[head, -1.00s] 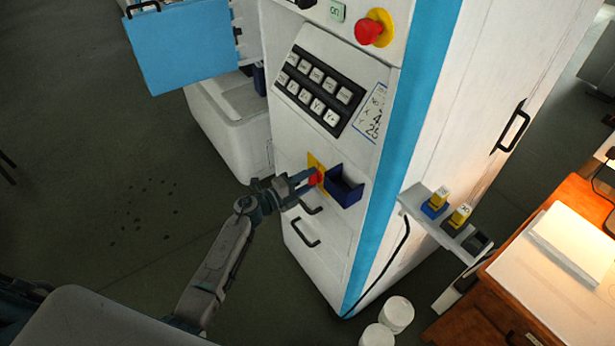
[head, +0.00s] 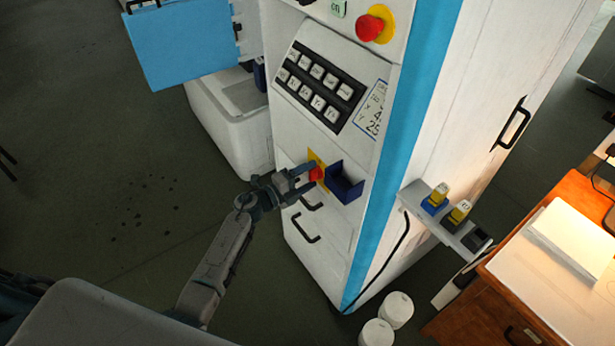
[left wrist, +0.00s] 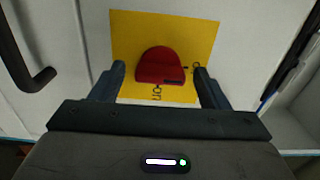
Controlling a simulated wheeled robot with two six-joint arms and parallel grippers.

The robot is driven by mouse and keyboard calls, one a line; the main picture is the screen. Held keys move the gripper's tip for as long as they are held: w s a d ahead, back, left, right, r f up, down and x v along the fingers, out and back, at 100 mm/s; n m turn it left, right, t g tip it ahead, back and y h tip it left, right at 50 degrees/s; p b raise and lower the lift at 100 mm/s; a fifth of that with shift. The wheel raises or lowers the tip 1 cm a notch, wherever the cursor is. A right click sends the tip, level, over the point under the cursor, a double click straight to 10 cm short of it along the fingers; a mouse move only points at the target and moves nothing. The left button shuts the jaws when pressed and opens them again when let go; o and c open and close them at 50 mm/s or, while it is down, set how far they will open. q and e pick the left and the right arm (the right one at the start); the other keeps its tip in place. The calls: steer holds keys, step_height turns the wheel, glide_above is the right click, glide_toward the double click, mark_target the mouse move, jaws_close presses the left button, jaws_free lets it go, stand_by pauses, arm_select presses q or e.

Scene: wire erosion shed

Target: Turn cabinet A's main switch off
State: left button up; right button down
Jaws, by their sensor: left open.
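The main switch is a red knob (head: 316,174) on a yellow plate (head: 313,157), low on the white cabinet's front. In the left wrist view the red knob (left wrist: 160,64) sits in the middle of its yellow plate (left wrist: 128,34). A dark mark shows low on the knob's right side. "on" is printed below the knob, and a partly hidden label is at its right. My left gripper (head: 303,179) is open and empty in front of the knob. Its fingers (left wrist: 160,82) stand to either side of the knob's lower part, apart from it. My right gripper is out of view.
A dark blue open box (head: 345,184) juts out just right of the switch. Black handles (head: 305,228) lie below. A red emergency button (head: 370,28) and a key panel (head: 318,88) are higher up. A small shelf (head: 470,240) sticks out at the cabinet's right side.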

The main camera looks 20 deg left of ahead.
arm_select(q)
steer(key=b+v, duration=0.3)
steer(key=v, duration=0.7)
steer(key=shift+s+a, duration=0.3)
